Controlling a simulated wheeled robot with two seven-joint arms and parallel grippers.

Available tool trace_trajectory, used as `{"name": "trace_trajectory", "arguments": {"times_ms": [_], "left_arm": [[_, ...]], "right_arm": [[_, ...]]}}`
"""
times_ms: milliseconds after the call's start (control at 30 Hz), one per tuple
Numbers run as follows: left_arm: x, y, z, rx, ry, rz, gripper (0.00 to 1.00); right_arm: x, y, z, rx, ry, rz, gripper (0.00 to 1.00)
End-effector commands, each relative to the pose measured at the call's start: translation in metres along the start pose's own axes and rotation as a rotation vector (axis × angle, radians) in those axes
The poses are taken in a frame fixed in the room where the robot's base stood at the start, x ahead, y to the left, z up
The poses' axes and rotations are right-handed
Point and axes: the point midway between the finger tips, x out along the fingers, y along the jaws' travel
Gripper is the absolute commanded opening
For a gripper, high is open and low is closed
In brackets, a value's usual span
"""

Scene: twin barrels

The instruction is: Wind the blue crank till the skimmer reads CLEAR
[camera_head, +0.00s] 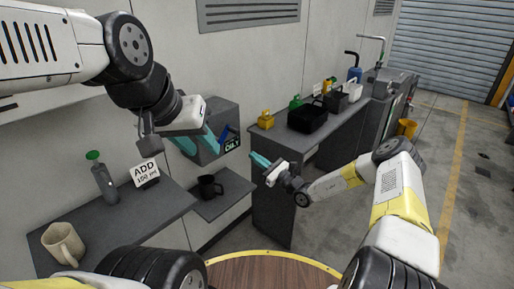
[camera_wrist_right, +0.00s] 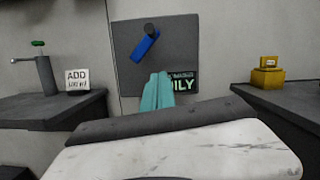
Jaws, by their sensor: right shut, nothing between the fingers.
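The skimmer (camera_head: 232,112) is a grey box on the wall, and its display (camera_head: 232,143) shows green letters that seem to read OILY. The display is partly covered in the right wrist view (camera_wrist_right: 185,81). The blue crank (camera_wrist_right: 145,46) slants down and left from a dark hub on the box's front; in the head view it is mostly hidden by my left gripper. My left gripper (camera_head: 198,142) has its teal fingers apart in front of the box. My right gripper (camera_head: 260,160) is shut and empty, right of the box and apart from it; its fingers (camera_wrist_right: 157,94) show below the crank.
A black mug (camera_head: 208,188) stands on a low shelf under the box. The left shelf holds a beige mug (camera_head: 63,243), a green-topped bottle (camera_head: 102,178) and an ADD sign (camera_head: 146,172). The right counter carries a yellow object (camera_head: 266,119) and black bins (camera_head: 310,118). A round wooden table (camera_head: 265,272) is in front.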

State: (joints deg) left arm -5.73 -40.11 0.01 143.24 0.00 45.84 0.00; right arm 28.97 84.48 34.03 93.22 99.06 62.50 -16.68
Motion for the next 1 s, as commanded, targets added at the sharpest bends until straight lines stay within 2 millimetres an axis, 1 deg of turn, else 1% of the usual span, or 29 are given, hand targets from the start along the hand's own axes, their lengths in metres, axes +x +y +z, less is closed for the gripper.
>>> {"name": "trace_trajectory", "arguments": {"times_ms": [33, 100, 333, 433, 600, 733, 1000], "left_arm": [[0.000, 0.000, 0.000, 0.000, 0.000, 0.000, 0.36], [0.000, 0.000, 0.000, 0.000, 0.000, 0.000, 0.36], [0.000, 0.000, 0.000, 0.000, 0.000, 0.000, 0.36], [0.000, 0.000, 0.000, 0.000, 0.000, 0.000, 0.36], [0.000, 0.000, 0.000, 0.000, 0.000, 0.000, 0.36], [0.000, 0.000, 0.000, 0.000, 0.000, 0.000, 0.36], [0.000, 0.000, 0.000, 0.000, 0.000, 0.000, 0.36]], "right_arm": [[0.012, 0.001, 0.000, 0.000, -0.002, 0.003, 0.00], [0.027, 0.002, 0.000, 0.001, -0.002, 0.003, 0.00], [0.076, 0.001, 0.000, 0.000, -0.001, 0.003, 0.00], [0.078, 0.000, 0.018, 0.000, -0.001, 0.002, 0.00], [0.082, 0.000, 0.034, 0.001, 0.001, 0.002, 0.00], [0.083, 0.000, 0.038, 0.002, 0.001, 0.002, 0.00], [0.083, 0.000, 0.039, 0.002, 0.001, 0.002, 0.00]]}}
